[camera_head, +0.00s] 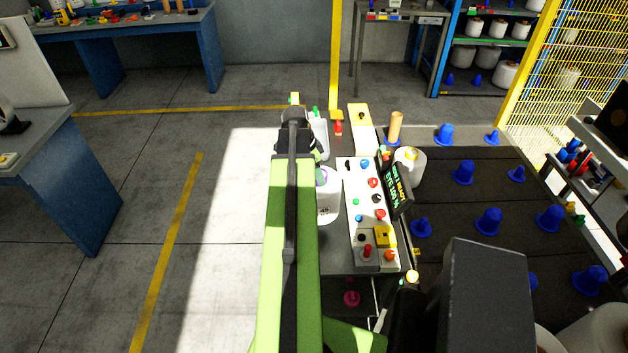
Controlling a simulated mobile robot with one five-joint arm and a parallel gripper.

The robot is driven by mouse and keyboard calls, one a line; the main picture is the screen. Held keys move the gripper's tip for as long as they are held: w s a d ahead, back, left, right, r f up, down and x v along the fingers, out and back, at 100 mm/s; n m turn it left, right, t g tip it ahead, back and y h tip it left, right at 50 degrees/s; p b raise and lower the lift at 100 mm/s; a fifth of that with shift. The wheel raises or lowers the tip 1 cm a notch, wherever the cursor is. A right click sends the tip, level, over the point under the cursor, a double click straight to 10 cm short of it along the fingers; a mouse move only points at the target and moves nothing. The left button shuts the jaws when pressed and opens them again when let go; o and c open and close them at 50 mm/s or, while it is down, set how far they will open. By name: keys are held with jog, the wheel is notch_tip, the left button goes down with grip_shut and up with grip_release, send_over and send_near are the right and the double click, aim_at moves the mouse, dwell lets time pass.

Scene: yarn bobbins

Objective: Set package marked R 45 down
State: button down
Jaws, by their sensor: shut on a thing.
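The package marked R 45 (328,205) is a white yarn bobbin with a purple ring at its top and a small label on which I can read "45". It is upright, to the right of my green arm, which hides its left side. My gripper (318,165) is at the far end of the arm, over the bobbin's top, and is shut on it. The fingertips are mostly hidden. I cannot tell whether the bobbin's base touches the dark surface beside the control panel.
A control panel (354,200) with coloured buttons and a small display (396,188) stands just right of the bobbin. Further right, a dark rack top (450,200) carries blue cone holders (488,221) and another white bobbin (409,166). Open floor (150,160) lies left.

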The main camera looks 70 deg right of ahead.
jog(key=shift+s, duration=0.35)
jog(key=s+a+m, duration=0.2)
jog(key=s+a, duration=0.2)
jog(key=s, duration=0.6)
jog(key=w+f+b, duration=0.3)
jog(key=w, duration=0.1)
jog(key=w+d+f+b, duration=0.1)
jog(key=w+f+b, duration=0.3)
jog(key=w+d+f+b, duration=0.1)
jog(key=w+f+b, duration=0.3)
jog(key=shift+f, duration=0.1)
jog(key=shift+r, duration=0.2)
jog(key=shift+f, duration=0.15)
jog(key=c, duration=0.5)
grip_release()
